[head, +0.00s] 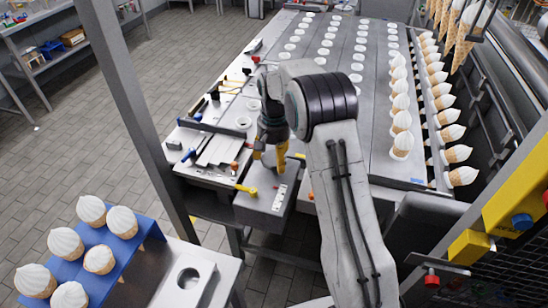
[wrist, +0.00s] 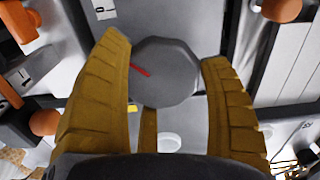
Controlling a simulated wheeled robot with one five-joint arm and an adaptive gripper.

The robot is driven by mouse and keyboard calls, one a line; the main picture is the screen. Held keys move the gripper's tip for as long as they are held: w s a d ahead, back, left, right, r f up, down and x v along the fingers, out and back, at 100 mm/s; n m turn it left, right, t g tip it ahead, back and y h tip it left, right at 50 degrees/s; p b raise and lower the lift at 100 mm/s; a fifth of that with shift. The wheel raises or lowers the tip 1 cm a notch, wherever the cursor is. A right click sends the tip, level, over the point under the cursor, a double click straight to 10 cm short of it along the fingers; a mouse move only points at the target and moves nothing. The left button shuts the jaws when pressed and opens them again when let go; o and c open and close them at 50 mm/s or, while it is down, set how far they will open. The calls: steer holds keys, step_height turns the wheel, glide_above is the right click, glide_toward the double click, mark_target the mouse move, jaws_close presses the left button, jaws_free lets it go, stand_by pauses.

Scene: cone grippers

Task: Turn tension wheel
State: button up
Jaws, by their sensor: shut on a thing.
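The tension wheel (wrist: 172,75) is a dark grey, many-sided knob with a red line on its left part, seen in the wrist view. The yellow-brown fingers of my gripper (wrist: 165,62) stand on both sides of it and are shut on it. The left finger lies against its edge; a thin gap seems to show at the right finger. In the head view my gripper (head: 270,155) points down over the grey box at the near end of the machine. The wheel cannot be made out there, behind the fingers and arm.
Orange knobs (wrist: 281,9) sit close by in the wrist view. A yellow handle (head: 247,189) is near my gripper on the grey box (head: 266,205). Ice cream cones stand along the machine (head: 340,120) and on a blue rack (head: 150,222). A grey post (head: 125,85) rises at the left.

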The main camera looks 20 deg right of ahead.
mark_target(273, 157)
steer(key=n, duration=0.3)
steer(key=shift+w+r+n, duration=0.2)
steer(key=shift+w+n, duration=0.05)
steer(key=shift+n, duration=1.85)
steer(key=o, duration=1)
steer(key=shift+a+f, duration=0.1)
steer(key=shift+c, duration=0.2)
steer(key=shift+o, duration=1.2)
step_height(273, 157, up, 12)
steer(key=shift+s, duration=0.1)
